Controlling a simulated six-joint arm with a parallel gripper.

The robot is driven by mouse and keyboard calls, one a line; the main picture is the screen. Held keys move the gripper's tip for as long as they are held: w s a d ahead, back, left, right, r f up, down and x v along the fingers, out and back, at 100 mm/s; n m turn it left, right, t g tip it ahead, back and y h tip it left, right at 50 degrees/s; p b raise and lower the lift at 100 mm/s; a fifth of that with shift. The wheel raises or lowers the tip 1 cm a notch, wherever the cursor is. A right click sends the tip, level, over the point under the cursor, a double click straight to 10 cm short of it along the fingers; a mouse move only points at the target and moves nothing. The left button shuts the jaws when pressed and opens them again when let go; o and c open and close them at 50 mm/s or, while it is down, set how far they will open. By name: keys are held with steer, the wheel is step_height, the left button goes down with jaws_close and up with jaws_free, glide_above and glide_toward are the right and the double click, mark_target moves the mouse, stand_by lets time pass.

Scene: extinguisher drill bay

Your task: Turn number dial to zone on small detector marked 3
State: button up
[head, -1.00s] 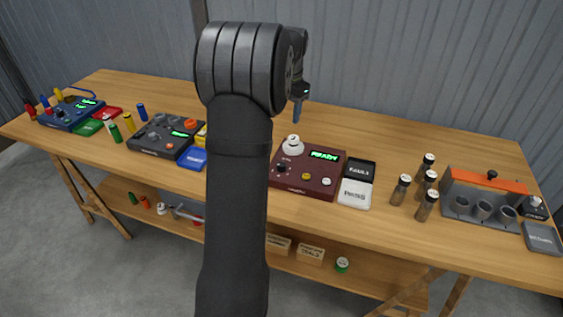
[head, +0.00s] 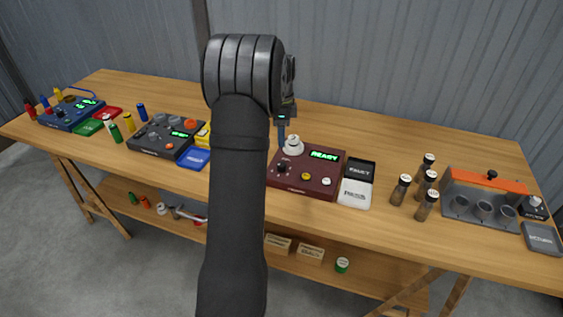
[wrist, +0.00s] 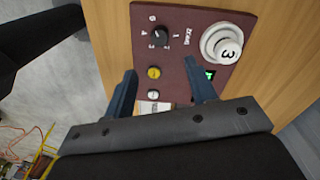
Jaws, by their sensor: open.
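The dark red panel (head: 325,189) sits on the bench right of my arm and shows in the wrist view (wrist: 177,15). Its black number dial (head: 282,168) stands at the panel's left end; in the wrist view the dial (wrist: 160,35) is ringed by small digits beside the word ZONE. Which digit it points at is unclear. The small white round detector (head: 293,145) sits at the panel's back edge; its 3 reads clearly in the wrist view (wrist: 224,44). My gripper (head: 281,132) is open and empty above the panel; its two fingers (wrist: 160,68) are apart from the dial.
The panel has a yellow button (head: 306,176), a white button (head: 327,182) and a green READY screen (head: 324,155). Black and white trays (head: 355,194) stand right of it. Several dark bottles (head: 427,190) and an orange-topped rack (head: 485,180) stand farther right.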

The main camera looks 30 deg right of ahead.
mark_target(282, 164)
steer(key=f, duration=1.2)
steer(key=shift+s+a, duration=0.1)
steer(key=shift+s, duration=0.15)
steer(key=shift+r, duration=0.1)
steer(key=shift+c, duration=0.2)
steer(key=c, duration=0.9)
